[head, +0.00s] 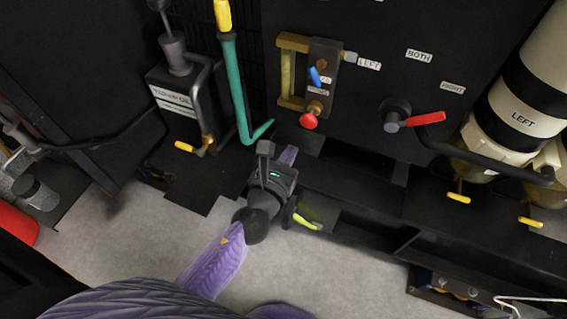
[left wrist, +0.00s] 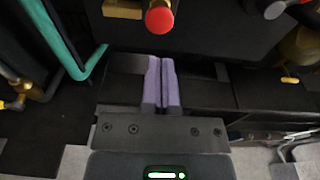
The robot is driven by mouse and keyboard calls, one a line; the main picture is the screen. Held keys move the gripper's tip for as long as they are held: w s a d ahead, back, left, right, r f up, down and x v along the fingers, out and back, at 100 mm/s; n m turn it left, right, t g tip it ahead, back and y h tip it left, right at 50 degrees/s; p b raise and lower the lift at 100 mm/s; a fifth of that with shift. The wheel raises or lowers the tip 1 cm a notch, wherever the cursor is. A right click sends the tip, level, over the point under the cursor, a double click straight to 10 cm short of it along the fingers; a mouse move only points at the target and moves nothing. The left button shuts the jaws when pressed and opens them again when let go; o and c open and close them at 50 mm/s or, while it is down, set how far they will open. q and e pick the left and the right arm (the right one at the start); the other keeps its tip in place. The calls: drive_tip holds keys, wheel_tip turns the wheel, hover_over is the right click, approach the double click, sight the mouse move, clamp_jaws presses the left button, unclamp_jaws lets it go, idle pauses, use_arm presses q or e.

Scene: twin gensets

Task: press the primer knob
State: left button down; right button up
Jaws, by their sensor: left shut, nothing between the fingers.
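A round red knob (head: 308,121), which looks like the primer knob, sticks out from a brass fitting at the foot of a dark panel unit. It also shows at the top of the left wrist view (left wrist: 159,20). My left gripper (head: 289,154) is shut and empty, with its two purple fingers side by side. The fingertips (left wrist: 161,60) are below the knob in both views and apart from it. The small label above the knob is too small to read. My right gripper is not in view.
A blue lever (head: 315,76) sits just above the knob. A red selector handle (head: 427,118) is to the right, among labels LEFT, BOTH and RIGHT. Dark rails (head: 350,195) lie below the panel; grey floor is in front.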

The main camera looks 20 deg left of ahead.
use_arm(q)
drive_tip(key=s, duration=0.3)
drive_tip(key=shift+a+r, duration=0.1)
drive_tip(key=shift+r, duration=0.1)
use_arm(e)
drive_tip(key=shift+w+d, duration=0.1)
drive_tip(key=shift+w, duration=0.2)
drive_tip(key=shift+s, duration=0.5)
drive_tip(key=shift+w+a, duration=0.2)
